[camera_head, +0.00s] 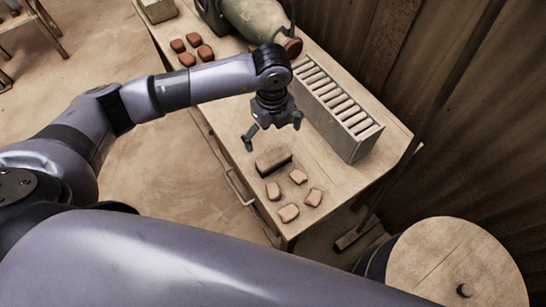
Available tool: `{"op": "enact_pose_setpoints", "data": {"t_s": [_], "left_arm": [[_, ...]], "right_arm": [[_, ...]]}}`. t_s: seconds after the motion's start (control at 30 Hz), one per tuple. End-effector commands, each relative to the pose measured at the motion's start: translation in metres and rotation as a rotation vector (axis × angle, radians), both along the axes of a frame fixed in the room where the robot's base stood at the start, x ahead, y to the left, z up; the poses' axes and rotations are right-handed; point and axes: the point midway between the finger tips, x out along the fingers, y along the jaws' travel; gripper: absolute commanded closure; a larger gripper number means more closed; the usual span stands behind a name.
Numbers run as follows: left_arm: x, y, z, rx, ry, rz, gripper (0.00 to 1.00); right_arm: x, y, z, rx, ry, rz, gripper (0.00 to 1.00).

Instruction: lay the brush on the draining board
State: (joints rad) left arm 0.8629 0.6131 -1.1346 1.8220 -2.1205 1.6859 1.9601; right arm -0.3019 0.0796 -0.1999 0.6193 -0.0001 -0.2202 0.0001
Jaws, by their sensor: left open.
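A brown oblong block (273,161), which may be the brush, lies on the wooden table (232,117). Its bristles or handle cannot be made out. A long grey box with a slatted top (335,100), which may be the draining board, stands to the right of my left gripper. My left gripper (272,136) hangs above the table just beyond the block, pointing down. Its fingers are spread and nothing is between them. My right gripper is out of view.
Several small reddish pieces (289,213) lie near the table's front corner, and more (205,52) lie at the far left. A large greenish vessel (258,19) lies at the back. A round-topped wooden stand (455,268) is at lower right. A wooden wall closes off the right.

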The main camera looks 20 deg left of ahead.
Motion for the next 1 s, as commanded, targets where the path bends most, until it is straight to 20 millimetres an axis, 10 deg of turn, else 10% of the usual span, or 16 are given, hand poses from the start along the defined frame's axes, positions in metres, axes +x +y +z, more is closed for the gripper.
{"op": "enact_pose_setpoints", "data": {"t_s": [0.3, 1.0], "left_arm": [[-0.001, -0.001, -0.061, 0.000, 0.002, -0.001, 0.00], [-0.002, -0.008, -0.125, 0.001, -0.001, -0.002, 0.00]], "right_arm": [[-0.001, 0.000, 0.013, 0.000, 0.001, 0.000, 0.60], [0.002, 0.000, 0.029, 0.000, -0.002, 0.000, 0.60]]}}
